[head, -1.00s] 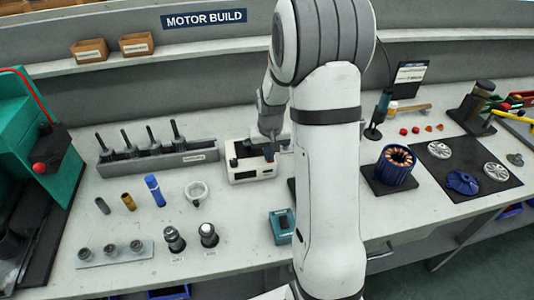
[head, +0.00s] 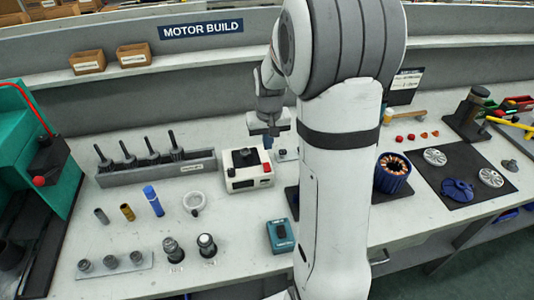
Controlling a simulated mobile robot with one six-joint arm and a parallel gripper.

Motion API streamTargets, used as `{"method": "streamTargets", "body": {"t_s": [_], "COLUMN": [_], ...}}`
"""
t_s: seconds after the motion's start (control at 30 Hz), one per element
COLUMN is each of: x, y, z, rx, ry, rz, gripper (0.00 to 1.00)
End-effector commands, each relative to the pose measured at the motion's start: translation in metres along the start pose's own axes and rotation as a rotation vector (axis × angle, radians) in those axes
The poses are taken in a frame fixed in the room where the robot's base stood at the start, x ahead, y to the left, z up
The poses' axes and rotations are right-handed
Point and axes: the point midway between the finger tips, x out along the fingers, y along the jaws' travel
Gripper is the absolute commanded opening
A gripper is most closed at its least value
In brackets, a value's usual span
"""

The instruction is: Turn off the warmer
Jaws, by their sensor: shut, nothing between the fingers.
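The likely warmer is a small white box (head: 240,182) with a dark top plate and knob-like parts, standing mid-bench. A small red spot shows on its front right; I cannot tell whether it is a switch or a light, or whether it is on. My gripper (head: 268,147) is shut and empty, pointing down at the box's back right corner. It appears above or just behind the box; I cannot tell whether it touches. My arm hides the bench to the right of it.
A grey rack (head: 160,169) with several dark upright tools stands left of the box. A white ring (head: 194,203) and a blue cylinder (head: 153,200) lie in front of the rack. A teal device (head: 281,236) sits nearer the front edge. A blue motor stator (head: 393,175) is right of my arm.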

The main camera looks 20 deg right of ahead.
Motion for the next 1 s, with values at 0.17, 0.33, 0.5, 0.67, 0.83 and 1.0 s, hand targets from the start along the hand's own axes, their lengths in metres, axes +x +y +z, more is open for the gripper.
{"method": "streamTargets", "body": {"t_s": [0.17, 0.33, 0.5, 0.67, 0.83, 1.0], "x": [-0.033, -0.048, -0.051, -0.051, -0.051, -0.056], "y": [0.0, 0.0, 0.0, 0.0, -0.001, -0.004], "z": [-0.001, 0.0, 0.0, 0.0, 0.0, 0.006], "rx": [0.0, 0.0, 0.0, 0.0, 0.0, -0.006], "ry": [0.004, 0.0, 0.0, -0.001, -0.001, 0.005], "rz": [0.0, -0.001, -0.001, -0.001, -0.001, -0.001], "gripper": [0.0, 0.0, 0.0, 0.0, 0.0, 0.0]}}
